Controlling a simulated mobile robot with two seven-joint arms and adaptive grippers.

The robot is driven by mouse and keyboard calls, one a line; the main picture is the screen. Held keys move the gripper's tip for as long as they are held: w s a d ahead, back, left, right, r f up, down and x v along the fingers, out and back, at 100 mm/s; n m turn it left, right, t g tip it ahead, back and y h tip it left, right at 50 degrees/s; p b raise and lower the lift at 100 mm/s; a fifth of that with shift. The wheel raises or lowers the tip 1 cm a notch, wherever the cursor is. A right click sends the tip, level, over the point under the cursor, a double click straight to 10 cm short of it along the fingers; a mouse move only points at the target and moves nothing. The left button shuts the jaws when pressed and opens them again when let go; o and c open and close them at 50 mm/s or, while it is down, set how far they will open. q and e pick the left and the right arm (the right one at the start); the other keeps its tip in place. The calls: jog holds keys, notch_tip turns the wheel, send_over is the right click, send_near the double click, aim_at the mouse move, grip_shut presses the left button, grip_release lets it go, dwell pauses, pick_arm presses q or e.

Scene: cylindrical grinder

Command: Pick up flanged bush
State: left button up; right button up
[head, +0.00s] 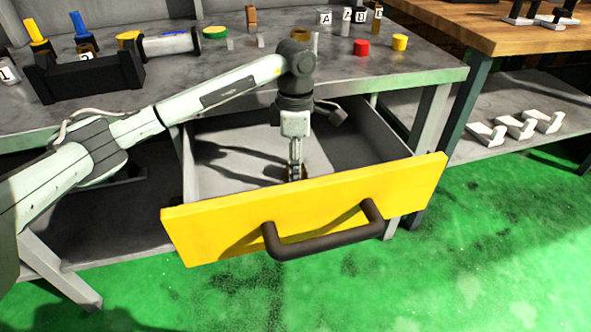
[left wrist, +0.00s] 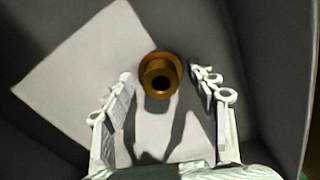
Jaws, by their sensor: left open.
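The flanged bush (left wrist: 160,76) is a small brass-coloured ring with a wider flange and a dark bore. It stands on the grey floor of the open drawer, and in the head view the bush (head: 303,172) is mostly hidden behind my gripper and the yellow drawer front. My left gripper (head: 295,172) points down into the drawer. In the left wrist view its two fingers (left wrist: 166,80) are apart, one on each side of the bush, with gaps between. The right gripper does not show.
The drawer (head: 192,165) is pulled out, with grey walls, a yellow front (head: 330,205) and a dark handle (head: 325,248). The bench top (head: 225,80) above holds a black holder (head: 85,78), a red cylinder (head: 361,48) and several small parts. The drawer floor around the bush looks clear.

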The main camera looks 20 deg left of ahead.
pick_arm(q)
jog(key=shift+s+f, duration=0.1)
jog(key=shift+f, duration=0.15)
grip_shut()
dwell(0.3)
